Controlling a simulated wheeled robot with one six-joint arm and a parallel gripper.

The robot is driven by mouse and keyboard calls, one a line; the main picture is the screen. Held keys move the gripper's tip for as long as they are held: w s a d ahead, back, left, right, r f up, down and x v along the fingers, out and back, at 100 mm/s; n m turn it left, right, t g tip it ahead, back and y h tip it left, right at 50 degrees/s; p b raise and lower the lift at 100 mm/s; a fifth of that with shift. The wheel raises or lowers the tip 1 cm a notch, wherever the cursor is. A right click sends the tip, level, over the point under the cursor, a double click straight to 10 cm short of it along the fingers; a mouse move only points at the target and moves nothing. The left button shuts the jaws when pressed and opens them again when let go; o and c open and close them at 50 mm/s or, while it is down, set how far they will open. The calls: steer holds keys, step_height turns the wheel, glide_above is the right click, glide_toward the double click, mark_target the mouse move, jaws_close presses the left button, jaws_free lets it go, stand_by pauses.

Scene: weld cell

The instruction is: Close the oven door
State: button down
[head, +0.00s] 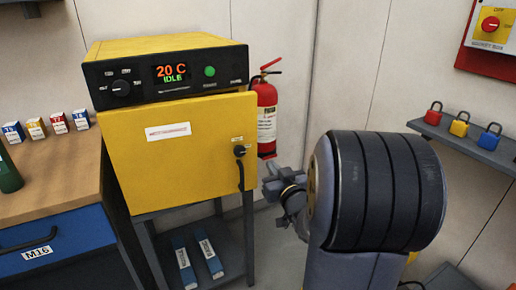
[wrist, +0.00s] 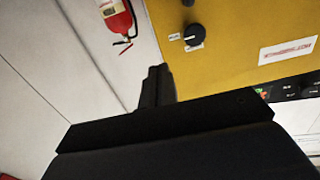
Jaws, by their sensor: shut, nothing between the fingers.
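The oven (head: 165,48) is a yellow box with a black control panel reading 20 C and IDLE. Its yellow door (head: 175,185) lies over the front, shut or nearly so. The door's right edge sticks out slightly past the panel, and I cannot tell if a small gap is left. A black handle (head: 240,168) is on the door's right side; its round knob (wrist: 193,35) shows in the wrist view. My gripper (head: 270,182) is shut and empty, to the right of the door and apart from the handle in the head view. Its fingers (wrist: 156,85) also show in the wrist view.
A red fire extinguisher (head: 266,112) hangs on the wall right of the oven. A wooden bench (head: 50,175) with blue drawers stands at the left. Blue boxes (head: 184,266) lie on the shelf under the oven. A shelf with padlocks (head: 459,125) is at the right.

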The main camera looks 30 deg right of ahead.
mark_target(253, 138)
steer(key=w, duration=0.7)
steer(key=w+d, duration=0.1)
steer(key=w, duration=0.3)
steer(key=shift+d, duration=0.1)
steer(key=w+p, duration=0.1)
steer(key=w, duration=0.1)
steer(key=w+n+y+p, duration=0.1)
steer(key=w, duration=0.1)
steer(key=w+d+y+p, duration=0.1)
steer(key=w, duration=0.1)
steer(key=shift+r+n, duration=0.1)
steer(key=shift+n, duration=0.2)
steer(key=shift+w+r+y, duration=0.1)
steer(key=shift+r+y, duration=0.1)
steer(key=shift+y, duration=0.3)
steer(key=shift+a, duration=0.1)
